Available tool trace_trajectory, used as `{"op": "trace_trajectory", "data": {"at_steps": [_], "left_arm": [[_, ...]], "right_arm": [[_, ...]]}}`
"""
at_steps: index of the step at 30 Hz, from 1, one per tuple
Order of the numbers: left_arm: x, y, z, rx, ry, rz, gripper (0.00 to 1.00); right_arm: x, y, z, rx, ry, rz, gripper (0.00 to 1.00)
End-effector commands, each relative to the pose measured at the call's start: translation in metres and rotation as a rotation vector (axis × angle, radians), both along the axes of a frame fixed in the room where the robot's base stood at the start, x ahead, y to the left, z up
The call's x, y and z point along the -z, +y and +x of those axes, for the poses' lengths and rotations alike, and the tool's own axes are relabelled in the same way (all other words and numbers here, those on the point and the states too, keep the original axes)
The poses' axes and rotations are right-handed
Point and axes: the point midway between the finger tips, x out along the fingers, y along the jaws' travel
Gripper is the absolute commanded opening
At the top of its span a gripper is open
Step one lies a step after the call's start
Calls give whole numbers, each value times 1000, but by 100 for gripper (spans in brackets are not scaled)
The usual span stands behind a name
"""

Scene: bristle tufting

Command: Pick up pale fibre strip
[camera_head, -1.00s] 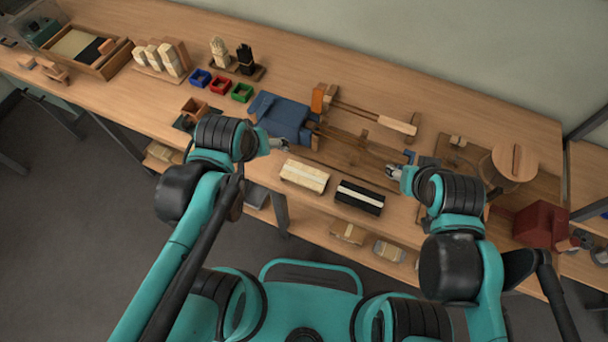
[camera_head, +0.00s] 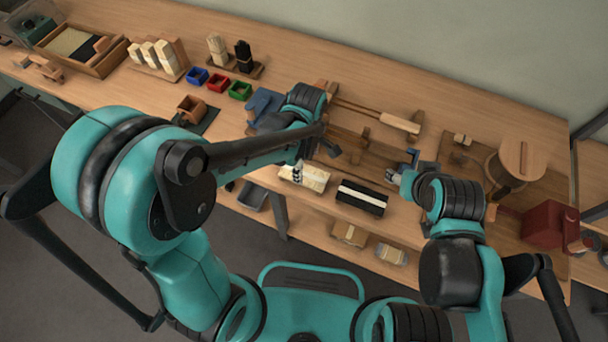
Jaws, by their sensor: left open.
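A pale, cream block-like piece (camera_head: 312,180) lies near the front edge of the bench in the head view; I take it for the pale fibre strip. A dark block with a white stripe (camera_head: 362,197) lies just right of it. My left gripper (camera_head: 316,162) is open above the pale piece, its fingers spread; one finger overlaps the piece's left part in the picture. I cannot tell whether it touches. My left forearm covers part of the bench behind. My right gripper (camera_head: 391,176) is beside the dark block, at its upper right; its fingers are too small to read.
A blue piece (camera_head: 262,104) is partly hidden behind my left arm. A wooden clamp-like fixture (camera_head: 400,122) stands behind the pale piece. Small blue, red and green bins (camera_head: 218,83) are at the back left. A round wooden drum (camera_head: 516,162) and red box (camera_head: 548,226) stand at the right.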

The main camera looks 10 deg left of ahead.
Motion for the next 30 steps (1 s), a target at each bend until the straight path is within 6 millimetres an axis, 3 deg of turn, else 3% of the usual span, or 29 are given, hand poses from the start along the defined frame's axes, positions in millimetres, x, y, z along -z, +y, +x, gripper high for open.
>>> {"op": "trace_trajectory", "data": {"at_steps": [9,16,17,22,23,30], "left_arm": [[46,3,2,1,-1,0,79],[46,3,1,1,-1,0,79],[46,3,1,1,-1,0,74],[46,3,1,1,-1,0,29],[46,3,1,1,-1,0,26],[46,3,1,1,-1,0,26]], "right_arm": [[28,0,0,0,0,0,51],[26,0,0,0,0,0,51],[26,0,0,0,0,0,51],[26,0,0,0,0,0,51],[26,0,0,0,0,0,51],[26,0,0,0,0,0,51]]}}
